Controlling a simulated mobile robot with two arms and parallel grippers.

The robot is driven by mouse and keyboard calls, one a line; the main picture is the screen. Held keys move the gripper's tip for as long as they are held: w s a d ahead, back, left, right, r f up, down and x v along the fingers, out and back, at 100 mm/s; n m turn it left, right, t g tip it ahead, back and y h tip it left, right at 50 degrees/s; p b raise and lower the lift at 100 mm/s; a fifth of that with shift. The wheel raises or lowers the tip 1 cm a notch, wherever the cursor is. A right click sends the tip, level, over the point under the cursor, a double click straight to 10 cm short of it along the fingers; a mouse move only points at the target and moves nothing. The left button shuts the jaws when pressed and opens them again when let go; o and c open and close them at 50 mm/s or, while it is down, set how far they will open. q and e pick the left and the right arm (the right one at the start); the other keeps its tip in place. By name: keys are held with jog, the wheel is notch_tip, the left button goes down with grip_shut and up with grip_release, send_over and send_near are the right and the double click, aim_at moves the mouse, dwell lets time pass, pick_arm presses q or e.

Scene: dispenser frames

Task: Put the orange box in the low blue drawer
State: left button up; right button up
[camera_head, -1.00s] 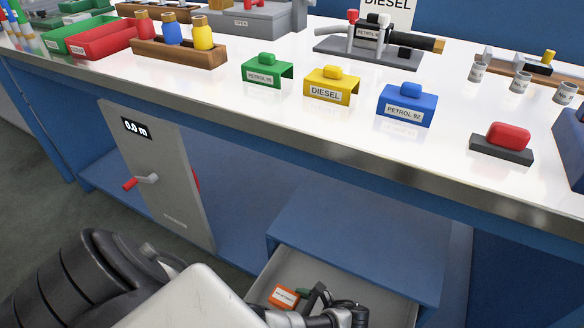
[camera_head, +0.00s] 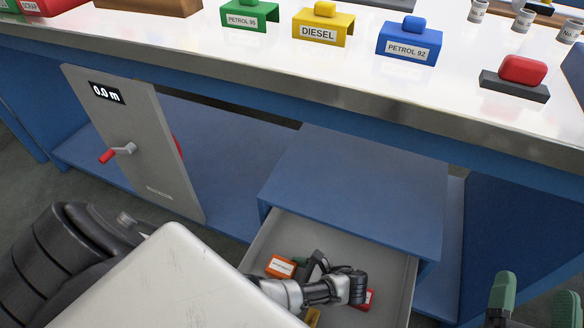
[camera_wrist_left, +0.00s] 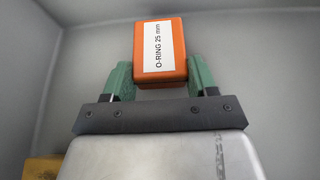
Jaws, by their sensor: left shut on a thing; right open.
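The orange box (camera_head: 280,266), with a white label, is inside the open low blue drawer (camera_head: 262,243), near its left wall. In the left wrist view the orange box (camera_wrist_left: 178,50) reads "O-RING 25 mm" and sits between the green fingers of my left gripper (camera_wrist_left: 160,76). My left gripper (camera_head: 299,264) is shut on the box, down inside the drawer; its fingers are mostly hidden in the head view. Whether the box touches the drawer floor is hard to tell. My right gripper (camera_head: 535,299) is open and empty at the lower right, outside the drawer.
The drawer also holds a red item (camera_head: 368,299) and a yellow item (camera_head: 312,316), partly hidden by my left arm. The blue cabinet top (camera_head: 350,190) overhangs the drawer's back. A grey panel with a crank (camera_head: 122,149) stands left. The white bench (camera_head: 420,75) is above.

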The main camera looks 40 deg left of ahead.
jog(key=shift+s+a+r+t+y, duration=0.15)
jog(key=shift+r+t+y, duration=0.15)
jog(key=shift+r, duration=0.15)
pick_arm(q)
jog(key=shift+f, duration=0.2)
jog(key=o, duration=1)
pick_arm(e)
jog(key=shift+s+r, duration=0.1)
jog(key=shift+r, duration=0.1)
jog(key=shift+f, duration=0.1)
